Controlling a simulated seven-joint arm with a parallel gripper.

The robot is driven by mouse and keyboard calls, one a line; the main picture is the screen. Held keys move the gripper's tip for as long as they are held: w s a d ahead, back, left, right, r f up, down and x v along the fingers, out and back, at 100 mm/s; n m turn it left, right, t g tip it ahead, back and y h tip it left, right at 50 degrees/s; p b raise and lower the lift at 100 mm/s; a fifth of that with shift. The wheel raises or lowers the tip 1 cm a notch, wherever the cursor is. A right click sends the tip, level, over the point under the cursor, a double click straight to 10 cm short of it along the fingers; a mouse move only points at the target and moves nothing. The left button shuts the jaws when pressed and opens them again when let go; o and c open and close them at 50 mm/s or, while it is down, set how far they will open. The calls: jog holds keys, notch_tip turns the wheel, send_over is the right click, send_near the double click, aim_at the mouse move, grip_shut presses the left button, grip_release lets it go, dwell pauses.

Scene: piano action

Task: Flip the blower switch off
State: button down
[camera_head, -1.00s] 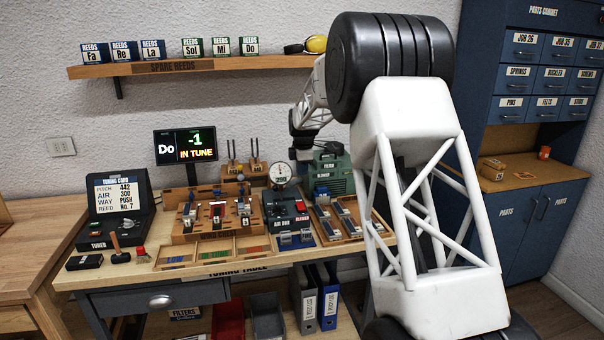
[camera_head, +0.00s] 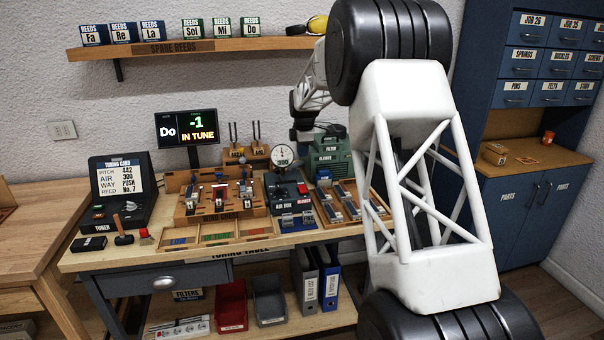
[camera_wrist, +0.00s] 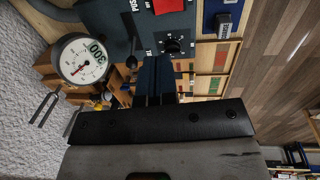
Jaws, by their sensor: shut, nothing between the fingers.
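The red blower switch (camera_head: 302,188) sits on the dark blue air control panel (camera_head: 290,205) on the tuning table. In the wrist view the red switch (camera_wrist: 167,5) is at the top edge, partly cut off, so its position cannot be read. My gripper's fingers (camera_wrist: 155,82) are shut and empty, pointing toward the panel. They lie below the switch in the wrist view, apart from it, with a black knob (camera_wrist: 173,43) between. In the head view my gripper's fingertips are not clear near the green blower box (camera_head: 330,160).
A round gauge (camera_wrist: 84,60) stands close to the fingers, with its needle over a dial. A black ball-ended lever (camera_wrist: 131,62) is beside them. A reed block (camera_head: 220,200) and reed trays (camera_head: 350,205) flank the panel. The tuner display (camera_head: 187,128) reads Do, -1, IN TUNE.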

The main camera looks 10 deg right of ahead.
aim_at(302, 188)
jog(key=f, duration=0.4)
jog(key=w+f, duration=0.1)
jog(key=f, duration=0.9)
jog(key=shift+w, duration=0.35)
jog(key=shift+w+f, duration=0.1)
jog(key=shift+f, duration=0.1)
jog(key=shift+s+r, duration=0.2)
jog(key=shift+s, duration=0.55)
jog(key=shift+r, duration=0.2)
notch_tip(302, 188, up, 14)
jog(key=s, duration=0.1)
jog(key=shift+s+f, duration=0.2)
jog(key=shift+s, duration=0.2)
dwell(0.4)
